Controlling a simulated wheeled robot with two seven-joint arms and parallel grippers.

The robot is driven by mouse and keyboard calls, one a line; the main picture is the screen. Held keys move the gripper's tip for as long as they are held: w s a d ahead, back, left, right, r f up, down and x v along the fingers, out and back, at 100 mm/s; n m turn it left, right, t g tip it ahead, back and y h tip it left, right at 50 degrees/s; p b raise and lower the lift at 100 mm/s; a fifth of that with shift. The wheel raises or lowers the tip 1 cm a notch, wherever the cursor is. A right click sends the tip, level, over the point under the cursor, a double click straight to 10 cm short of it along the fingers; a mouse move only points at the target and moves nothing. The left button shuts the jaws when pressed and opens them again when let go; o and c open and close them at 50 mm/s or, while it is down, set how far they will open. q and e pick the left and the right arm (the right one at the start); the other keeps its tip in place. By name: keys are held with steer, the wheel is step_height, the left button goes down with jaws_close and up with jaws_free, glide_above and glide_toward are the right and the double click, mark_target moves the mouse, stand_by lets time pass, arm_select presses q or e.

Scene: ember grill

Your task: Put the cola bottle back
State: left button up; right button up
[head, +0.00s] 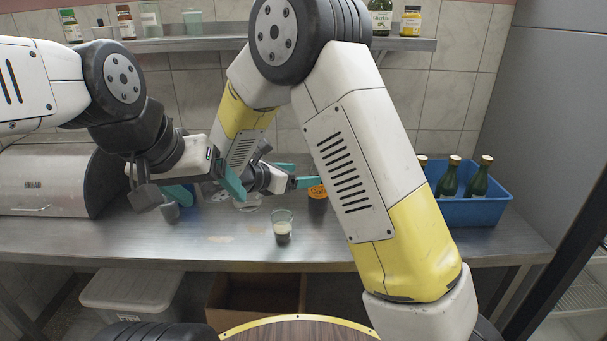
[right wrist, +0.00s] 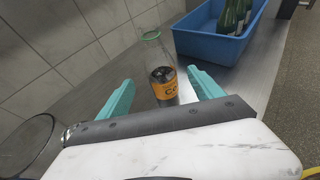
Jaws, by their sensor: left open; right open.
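The cola bottle (right wrist: 164,82), clear with an orange label and dark contents, stands upright on the steel counter. In the head view only its lower part with the label (head: 317,191) shows, partly behind my right arm. My right gripper (head: 297,175) is open beside it. In the right wrist view the bottle appears between the two teal fingertips (right wrist: 162,88), with gaps on both sides and no contact visible. My left gripper (head: 207,188) is open and empty over the counter, left of the right gripper. A blue crate (head: 470,212) stands on the counter's right, holding green bottles (head: 480,178).
A glass (head: 282,232) with some drink stands near the counter's front middle. A metal domed box (head: 45,185) is at the left. A wall shelf (head: 200,43) with jars runs behind. The right wrist view shows bare counter between bottle and crate (right wrist: 205,45).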

steer(key=s+d+r+m+g+y, duration=0.2)
steer(key=s+d+m+g, duration=0.1)
steer(key=s+d+m, duration=0.35)
steer(key=s+d+r+m+g+y, duration=0.2)
steer(key=s+d+r+m+g, duration=0.1)
steer(key=s+d+m+g, duration=0.25)
steer(key=s+r+m+t+y, duration=0.5)
steer(key=s+m+y, duration=0.3)
steer(key=s+m, duration=0.5)
steer(key=shift+d+r+m, duration=0.45)
steer(key=shift+r+m, duration=0.05)
steer(key=shift+r, duration=0.15)
